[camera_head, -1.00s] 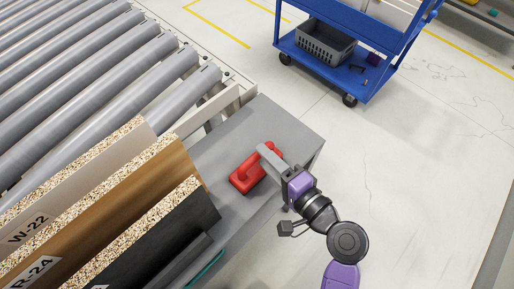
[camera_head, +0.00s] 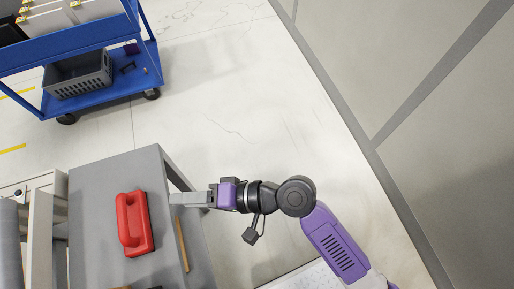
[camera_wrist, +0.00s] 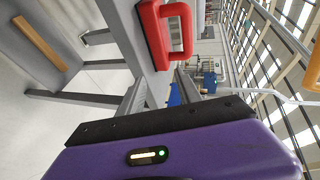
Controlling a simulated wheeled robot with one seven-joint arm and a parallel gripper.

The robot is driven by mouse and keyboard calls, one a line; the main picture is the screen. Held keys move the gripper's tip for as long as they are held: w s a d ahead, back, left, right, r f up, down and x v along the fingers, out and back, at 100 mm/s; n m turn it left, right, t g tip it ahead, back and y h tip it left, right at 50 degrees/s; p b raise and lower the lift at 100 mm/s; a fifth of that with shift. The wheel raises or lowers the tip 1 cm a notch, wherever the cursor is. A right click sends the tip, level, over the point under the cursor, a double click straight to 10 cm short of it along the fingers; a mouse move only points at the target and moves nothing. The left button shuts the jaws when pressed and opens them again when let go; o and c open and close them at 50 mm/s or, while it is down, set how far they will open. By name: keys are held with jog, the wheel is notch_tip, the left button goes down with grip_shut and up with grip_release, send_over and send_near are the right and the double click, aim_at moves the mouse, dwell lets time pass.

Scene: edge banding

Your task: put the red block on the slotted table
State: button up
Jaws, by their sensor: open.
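The red block (camera_head: 133,223), with a raised handle along its top, rests on a grey table top (camera_head: 92,185). It also shows at the top of the wrist view (camera_wrist: 156,35), with its handle loop toward the right. My gripper (camera_head: 174,199) is at the table's right edge, to the right of the block and apart from it. In the wrist view, its two fingers (camera_wrist: 160,92) are spread with nothing between them. No slots can be made out in the visible table top.
A blue cart (camera_head: 103,89) with a grey crate (camera_head: 78,77) stands at the upper left. A roller conveyor frame (camera_head: 40,225) adjoins the table's left side. A wooden strip (camera_head: 183,244) lies beside the table top, apparently lower. Floor to the right is open up to a wall (camera_head: 400,80).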

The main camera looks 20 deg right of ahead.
jog(key=s+d+f+t+h, duration=0.2)
jog(key=s+d+t+h, duration=0.15)
jog(key=d, duration=0.65)
jog(key=s+d+f+t+h, duration=0.25)
jog(key=s+d+h, duration=0.25)
jog(key=d, duration=0.4)
jog(key=s+d+r+n+t+h, duration=0.2)
jog(key=s+d+r+n+h, duration=0.1)
jog(key=s+d+r, duration=0.4)
jog(key=s+r+h, duration=0.1)
jog(key=s+r, duration=0.2)
jog(key=r, duration=0.2)
jog(key=shift+s+d+r+n+t+h, duration=0.3)
jog(key=shift+s+r+n+t+h, duration=0.05)
jog(key=shift+r+n+t, duration=0.05)
